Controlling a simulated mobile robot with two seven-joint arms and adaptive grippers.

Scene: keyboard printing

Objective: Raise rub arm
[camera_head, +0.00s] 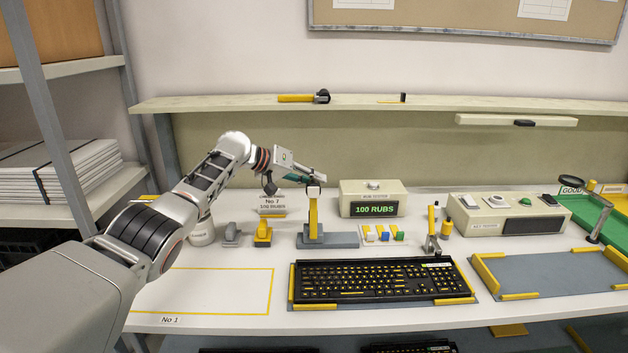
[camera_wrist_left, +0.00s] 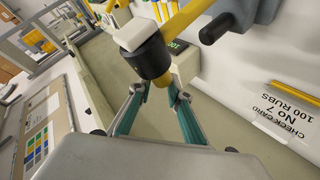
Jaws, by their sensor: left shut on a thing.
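The rub arm (camera_head: 313,215) is a yellow bar standing about upright over a grey-blue base (camera_head: 335,240) behind the keyboard. In the left wrist view the yellow bar (camera_wrist_left: 187,24) runs to a black cylinder (camera_wrist_left: 150,58) with a pale block (camera_wrist_left: 138,34) beside it. My left gripper (camera_head: 316,179) is at the arm's top end. In the left wrist view its teal fingers (camera_wrist_left: 163,97) are shut on the yellow tip just beyond the black cylinder. The exact contact is partly hidden by the cylinder. My right gripper is not in view.
A counter box (camera_head: 374,198) reading 100 RUBS stands right of the arm. The keyboard (camera_head: 378,279) lies in front. A yellow stamp-like tool (camera_head: 263,234) and a card reading No 7 100 RUBS (camera_head: 272,203) are left. The yellow-outlined area (camera_head: 210,290) is clear.

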